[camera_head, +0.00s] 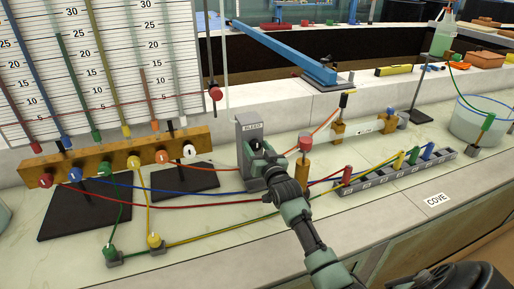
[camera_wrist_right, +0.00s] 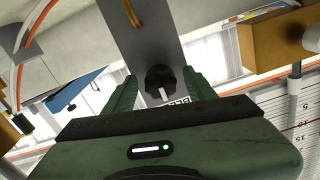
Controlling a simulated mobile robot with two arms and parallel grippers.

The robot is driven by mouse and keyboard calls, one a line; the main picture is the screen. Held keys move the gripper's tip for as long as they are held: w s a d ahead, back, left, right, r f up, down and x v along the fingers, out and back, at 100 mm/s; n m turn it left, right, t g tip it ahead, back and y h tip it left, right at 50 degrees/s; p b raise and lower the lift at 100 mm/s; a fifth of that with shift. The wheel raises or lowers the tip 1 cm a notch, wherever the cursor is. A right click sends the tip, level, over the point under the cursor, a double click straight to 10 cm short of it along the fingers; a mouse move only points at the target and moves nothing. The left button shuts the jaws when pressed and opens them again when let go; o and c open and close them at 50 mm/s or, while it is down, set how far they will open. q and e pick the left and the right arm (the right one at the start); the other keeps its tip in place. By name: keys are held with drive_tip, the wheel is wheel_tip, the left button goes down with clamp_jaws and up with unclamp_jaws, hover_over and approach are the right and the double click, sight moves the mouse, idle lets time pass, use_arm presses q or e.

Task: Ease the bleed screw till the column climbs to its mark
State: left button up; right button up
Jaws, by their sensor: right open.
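The grey bleed block (camera_head: 247,130), labelled BLEED, stands on the bench at the centre of the head view. Its bleed screw is a black knob with a white pointer line, clear in the right wrist view (camera_wrist_right: 161,80); my gripper partly hides it in the head view. My right gripper (camera_head: 262,158) is at the block's front. In the wrist view its open green fingers (camera_wrist_right: 160,92) stand either side of the knob, with gaps showing. The coloured columns rise before the gauge board (camera_head: 110,50); a thin red line crosses them, ending at a red slider (camera_head: 215,93). My left gripper is out of view.
The wooden manifold (camera_head: 118,158) with coloured knobs is at left. Coloured tubes cross the bench around my arm. A brass post with a red cap (camera_head: 303,165) stands close right of my gripper; a grey rack (camera_head: 395,172) and a clear bucket (camera_head: 480,120) are further right.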

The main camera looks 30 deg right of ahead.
clamp_jaws()
drive_tip(key=shift+r+n+p, duration=0.2)
drive_tip(key=shift+n+p, duration=0.25)
drive_tip(key=shift+n, duration=0.95)
drive_tip(key=shift+f+n, duration=0.15)
drive_tip(key=shift+n, duration=0.45)
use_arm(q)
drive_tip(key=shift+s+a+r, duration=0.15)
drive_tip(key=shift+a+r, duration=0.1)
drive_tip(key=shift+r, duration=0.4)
use_arm(e)
unclamp_jaws()
